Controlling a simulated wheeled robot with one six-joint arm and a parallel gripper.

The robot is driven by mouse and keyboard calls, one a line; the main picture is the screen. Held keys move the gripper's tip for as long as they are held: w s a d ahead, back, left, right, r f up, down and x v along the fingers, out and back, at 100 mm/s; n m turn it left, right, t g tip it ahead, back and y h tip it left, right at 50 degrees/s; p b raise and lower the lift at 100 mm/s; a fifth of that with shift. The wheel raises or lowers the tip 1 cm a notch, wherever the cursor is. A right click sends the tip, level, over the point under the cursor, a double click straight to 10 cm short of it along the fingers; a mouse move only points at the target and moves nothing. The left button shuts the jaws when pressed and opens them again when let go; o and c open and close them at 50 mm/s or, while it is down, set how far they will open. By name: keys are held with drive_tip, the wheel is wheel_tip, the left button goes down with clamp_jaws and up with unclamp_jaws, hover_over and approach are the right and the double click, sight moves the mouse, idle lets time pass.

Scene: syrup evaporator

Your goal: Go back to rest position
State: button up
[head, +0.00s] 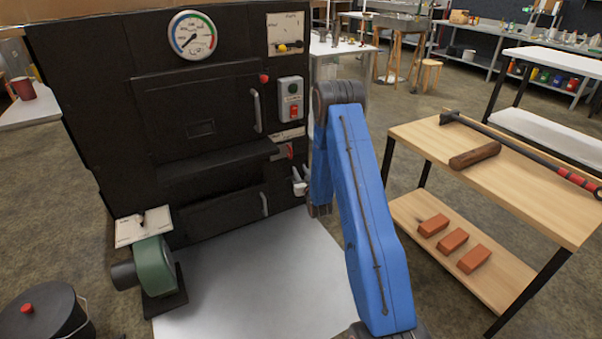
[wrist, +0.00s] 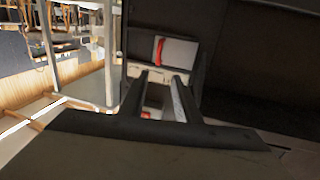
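My gripper (wrist: 160,80) shows in the wrist view with its two dark fingers apart and nothing clearly held between them. It points at the front of the black evaporator (head: 200,130). A white plate with a red lever (wrist: 160,52) lies just beyond the fingertips. In the head view my blue arm rises from the bottom right, bends at the top and comes down close to the evaporator's right side. A red lever (head: 290,150) shows on the evaporator just left of the arm.
A wooden table (head: 500,170) with a long-handled tool (head: 520,150) stands close on the right, with bricks (head: 453,241) on its lower shelf. A green blower (head: 153,265) and a black pot (head: 45,315) are at the lower left. A pale floor plate (head: 255,280) lies clear in front.

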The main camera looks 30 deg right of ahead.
idle(0.4)
drive_tip(key=s+a+r+g+y, duration=0.15)
drive_tip(key=s+a+r, duration=0.25)
drive_tip(key=r, duration=0.6)
drive_tip(key=s+a+r+g, duration=0.3)
drive_tip(key=s+a+r, duration=0.1)
drive_tip(key=r, duration=0.7)
drive_tip(key=s+a+r+g, duration=0.2)
drive_tip(key=s+a+r, duration=0.15)
drive_tip(key=s, duration=0.45)
drive_tip(key=s+a+r+g, duration=0.1)
drive_tip(key=s+a+r, duration=0.3)
drive_tip(key=s, duration=0.5)
drive_tip(key=s+a+r+g, duration=0.1)
drive_tip(key=s+a+g, duration=0.1)
drive_tip(key=s, duration=1.5)
drive_tip(key=s+a+r+n+g+y, duration=0.1)
drive_tip(key=s+a+g, duration=0.1)
drive_tip(key=s, duration=1.6)
drive_tip(key=shift+a+r+n+g, duration=0.2)
drive_tip(key=shift+a+n+g, duration=0.15)
drive_tip(key=shift+g, duration=0.4)
